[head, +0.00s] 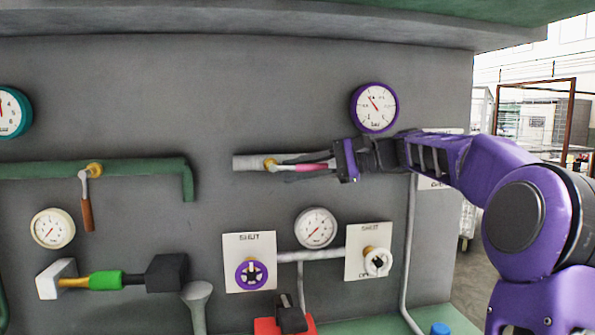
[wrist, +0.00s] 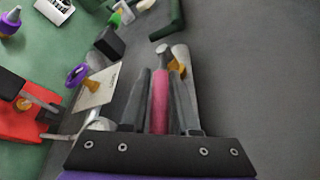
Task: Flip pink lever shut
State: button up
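The pink lever (head: 312,167) lies level, pointing right from a brass valve (head: 270,164) on a short grey pipe (head: 246,163) in the head view. My gripper (head: 300,170) reaches in from the right, with one finger above the lever and one below. In the wrist view the pink lever (wrist: 159,100) runs between the two fingers of my gripper (wrist: 160,72), with a narrow gap showing on each side. The gripper looks partly open around the lever. The brass valve (wrist: 178,68) shows just beyond the fingertips.
A purple-rimmed gauge (head: 374,107) sits above my gripper. Below are a white gauge (head: 316,227), a purple knob (head: 251,273) and a white knob (head: 377,262) on plates. A brown-handled lever (head: 87,214) hangs from the green pipe at left. The wall around the pink lever is bare.

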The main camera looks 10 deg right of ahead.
grip_shut()
dwell(1.1)
